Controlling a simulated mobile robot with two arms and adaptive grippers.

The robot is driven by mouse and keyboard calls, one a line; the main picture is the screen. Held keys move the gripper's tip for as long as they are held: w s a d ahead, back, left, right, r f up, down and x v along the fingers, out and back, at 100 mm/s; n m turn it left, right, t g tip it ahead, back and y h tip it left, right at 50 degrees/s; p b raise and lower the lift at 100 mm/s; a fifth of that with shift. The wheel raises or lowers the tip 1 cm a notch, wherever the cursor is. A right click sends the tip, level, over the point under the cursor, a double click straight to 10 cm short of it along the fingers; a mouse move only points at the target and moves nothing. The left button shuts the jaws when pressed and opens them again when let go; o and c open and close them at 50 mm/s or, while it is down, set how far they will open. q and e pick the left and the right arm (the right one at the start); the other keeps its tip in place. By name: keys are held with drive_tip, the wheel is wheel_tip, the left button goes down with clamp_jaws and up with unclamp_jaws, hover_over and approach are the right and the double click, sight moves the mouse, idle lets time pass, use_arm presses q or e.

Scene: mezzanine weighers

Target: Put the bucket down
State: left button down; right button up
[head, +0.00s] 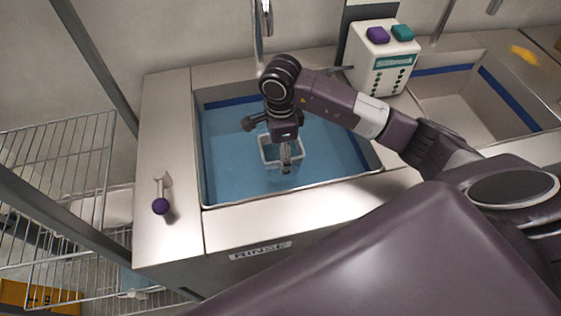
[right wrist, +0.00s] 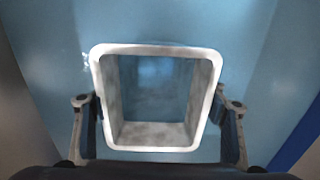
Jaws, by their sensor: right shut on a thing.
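The bucket (head: 266,160) is a small pale, squarish container inside the left sink basin (head: 325,187). In the right wrist view, its open mouth and white rim (right wrist: 155,148) face the camera, and its inside looks empty or clear. My right gripper (head: 282,150) reaches down into the basin from above. In the wrist view, its two fingers (right wrist: 157,118) are shut on the bucket's left and right sides. The bucket's underside is hidden, so I cannot tell whether it touches the basin floor. My left gripper is not in view.
The basin looks filled with blue water, with a faucet (head: 262,20) behind it. A white box with purple and teal tops (head: 376,60) stands right of it. A second basin (head: 455,105) is further right. A purple-knobbed lever (head: 160,205) and a wire rack (head: 70,190) are left.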

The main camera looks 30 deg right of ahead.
wheel_tip(320, 180, down, 3)
drive_tip(key=shift+f, duration=0.2)
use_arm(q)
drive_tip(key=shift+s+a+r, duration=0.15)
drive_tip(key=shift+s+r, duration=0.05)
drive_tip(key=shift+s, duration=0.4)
use_arm(e)
drive_tip(key=shift+f, duration=0.3)
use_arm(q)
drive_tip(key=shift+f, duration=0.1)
use_arm(e)
drive_tip(key=o, duration=1.1)
drive_tip(key=shift+f, duration=0.15)
drive_tip(key=shift+c, duration=0.2)
drive_tip(key=o, duration=0.5)
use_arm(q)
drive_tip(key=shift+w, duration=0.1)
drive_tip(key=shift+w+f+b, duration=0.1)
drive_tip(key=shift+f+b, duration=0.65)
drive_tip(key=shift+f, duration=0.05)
use_arm(e)
wheel_tip(320, 180, up, 12)
drive_tip(key=shift+r, duration=0.2)
